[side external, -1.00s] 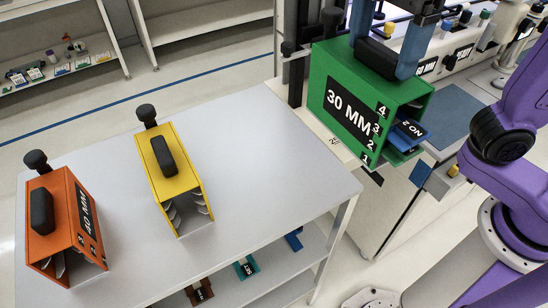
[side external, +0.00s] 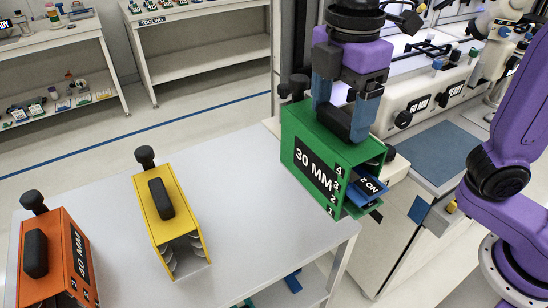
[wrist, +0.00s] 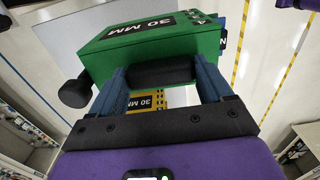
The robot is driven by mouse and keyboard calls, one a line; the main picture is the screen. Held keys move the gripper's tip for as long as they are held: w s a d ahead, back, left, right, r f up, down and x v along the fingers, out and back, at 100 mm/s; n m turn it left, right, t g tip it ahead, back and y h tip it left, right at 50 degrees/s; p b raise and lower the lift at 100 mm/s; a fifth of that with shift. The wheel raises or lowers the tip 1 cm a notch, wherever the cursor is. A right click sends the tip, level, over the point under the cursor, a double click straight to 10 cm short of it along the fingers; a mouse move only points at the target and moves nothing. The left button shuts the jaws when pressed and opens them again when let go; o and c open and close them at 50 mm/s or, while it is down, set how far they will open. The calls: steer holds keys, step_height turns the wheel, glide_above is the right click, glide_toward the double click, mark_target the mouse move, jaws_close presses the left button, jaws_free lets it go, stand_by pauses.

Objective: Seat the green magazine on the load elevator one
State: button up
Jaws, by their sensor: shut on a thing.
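The green magazine (side external: 298,140) is a box with a "30 MM" label and numbered slots. A blue "NO 2" strip (side external: 368,190) sticks out of its open end. My gripper (side external: 343,112) is shut on the magazine's black top handle, with a finger on each side; the wrist view shows this grip (wrist: 160,90) too. The magazine (wrist: 150,42) hangs around the right end of the grey table; I cannot tell whether its underside touches anything. I cannot make out load elevator one for sure; the magazine and my gripper cover part of the area behind.
A yellow magazine (side external: 183,240) and an orange magazine (side external: 58,265) stand on the grey table (side external: 250,215), left of the green one. A white machine (side external: 425,100) with black knobs and a blue-grey pad (side external: 435,150) lie to the right. The table between yellow and green is clear.

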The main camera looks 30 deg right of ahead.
mark_target(305, 122)
steer(key=w+a, duration=0.1)
steer(key=w+a+f, duration=0.2)
steer(key=w, duration=0.1)
steer(key=w+a+f, duration=0.3)
steer(key=f, duration=0.5)
steer(key=shift+w+f, duration=0.35)
steer(key=shift+a+f, duration=0.1)
steer(key=o, duration=1.6)
steer(key=shift+f, duration=0.1)
step_height(305, 122, up, 17)
steer(key=shift+r, duration=0.2)
